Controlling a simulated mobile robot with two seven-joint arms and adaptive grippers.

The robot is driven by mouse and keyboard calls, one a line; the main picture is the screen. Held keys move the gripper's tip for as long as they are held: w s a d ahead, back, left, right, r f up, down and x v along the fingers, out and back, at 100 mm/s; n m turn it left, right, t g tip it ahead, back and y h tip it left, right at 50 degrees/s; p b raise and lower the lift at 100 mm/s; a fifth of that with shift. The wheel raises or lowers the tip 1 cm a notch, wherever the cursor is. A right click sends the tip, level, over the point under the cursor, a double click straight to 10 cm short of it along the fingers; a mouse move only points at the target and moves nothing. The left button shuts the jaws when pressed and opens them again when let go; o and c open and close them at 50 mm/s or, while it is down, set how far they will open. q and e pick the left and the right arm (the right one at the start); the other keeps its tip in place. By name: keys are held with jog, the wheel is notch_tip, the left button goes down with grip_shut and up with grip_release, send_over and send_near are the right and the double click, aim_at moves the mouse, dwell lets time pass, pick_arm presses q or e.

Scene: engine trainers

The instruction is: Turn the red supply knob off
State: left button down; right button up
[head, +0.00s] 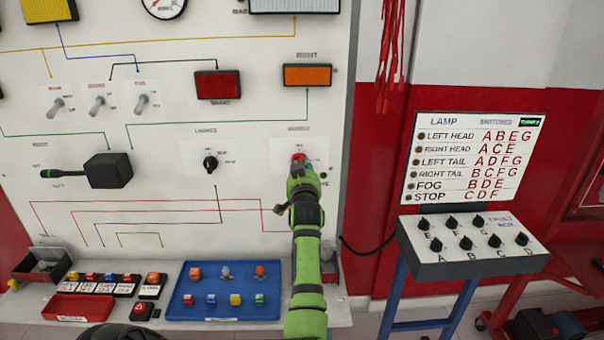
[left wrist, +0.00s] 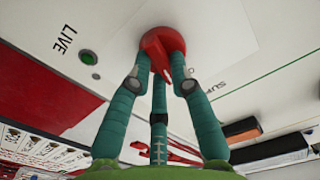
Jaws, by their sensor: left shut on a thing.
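The red supply knob (head: 298,157) sits on the right part of the white panel (head: 260,110), mostly hidden behind my left gripper (head: 303,176) in the head view. In the left wrist view the red knob (left wrist: 160,48) is round, and the fingertips of my left gripper (left wrist: 162,70) close around its rim. The knob's position mark cannot be read clearly. A green lamp (left wrist: 88,57) marked LIVE is beside the knob. My right gripper does not show.
A black rotary switch (head: 210,163) and a black lever box (head: 108,171) are to the left on the panel. A blue tray (head: 225,311) with small blocks lies on the ledge below. A switch console (head: 470,262) stands at the right.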

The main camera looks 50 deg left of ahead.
pick_arm(q)
jog(key=shift+r+n+b, duration=0.15)
jog(key=shift+n+b, duration=0.2)
jog(key=shift+n, duration=1.05)
jog(key=c, duration=1.1)
grip_release()
jog(key=v, duration=0.7)
jog(key=shift+s+d, duration=0.15)
jog(key=shift+d, duration=0.05)
